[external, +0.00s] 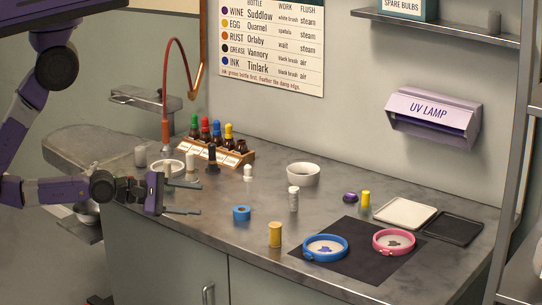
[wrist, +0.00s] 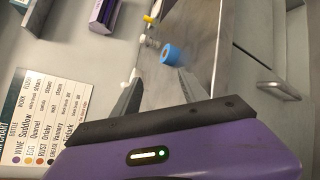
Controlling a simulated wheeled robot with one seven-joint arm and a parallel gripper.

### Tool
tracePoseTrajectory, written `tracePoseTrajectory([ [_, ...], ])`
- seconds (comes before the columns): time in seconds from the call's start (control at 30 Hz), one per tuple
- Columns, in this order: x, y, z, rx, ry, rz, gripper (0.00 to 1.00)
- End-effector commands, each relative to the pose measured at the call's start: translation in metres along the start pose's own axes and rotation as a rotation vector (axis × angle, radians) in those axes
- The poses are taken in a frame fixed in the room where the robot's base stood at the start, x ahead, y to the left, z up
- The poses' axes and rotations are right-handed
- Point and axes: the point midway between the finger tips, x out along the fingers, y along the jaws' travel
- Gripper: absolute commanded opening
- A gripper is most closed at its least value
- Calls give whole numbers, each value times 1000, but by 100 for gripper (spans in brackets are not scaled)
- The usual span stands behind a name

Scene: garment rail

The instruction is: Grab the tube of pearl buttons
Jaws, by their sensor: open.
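A small whitish tube (external: 293,199) stands upright near the middle of the counter. It looks most like the tube of pearl buttons, but its contents are too small to make out. My gripper (external: 194,198) is over the left part of the counter, its fingers open and pointing right, with nothing between them. The tube is to the right of the fingers, well apart from them. In the wrist view, my open fingers (wrist: 160,80) point along the counter, and small pale items ahead are too blurred to identify.
A blue tape roll (external: 242,213) lies between my gripper and the tube; it also shows in the wrist view (wrist: 173,54). A yellow cylinder (external: 275,234), white bowl (external: 303,174), bottle rack (external: 237,158) and blue hoop (external: 326,248) stand around. A dark bottle (external: 212,160) stands behind my gripper.

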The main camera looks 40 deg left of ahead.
Motion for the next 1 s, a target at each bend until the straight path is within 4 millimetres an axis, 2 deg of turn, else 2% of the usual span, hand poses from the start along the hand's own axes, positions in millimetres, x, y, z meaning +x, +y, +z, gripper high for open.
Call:
tracePoseTrajectory([
  [0.03, 20, 0, 9, -95, -22, -18, 51],
  [0.2, 76, -6, 28, -414, -38, -103, 51],
  [0.3, 108, -5, 34, -549, -26, -146, 51],
  [0.47, 156, 6, 40, -702, 2, -204, 51],
  [0.6, 194, 24, 39, -785, 25, -247, 51],
  [0.7, 212, 34, 38, -816, 31, -269, 51],
  [0.8, 222, 40, 36, -833, 33, -282, 51],
  [1.0, 237, 38, 37, -840, 33, -290, 51],
])
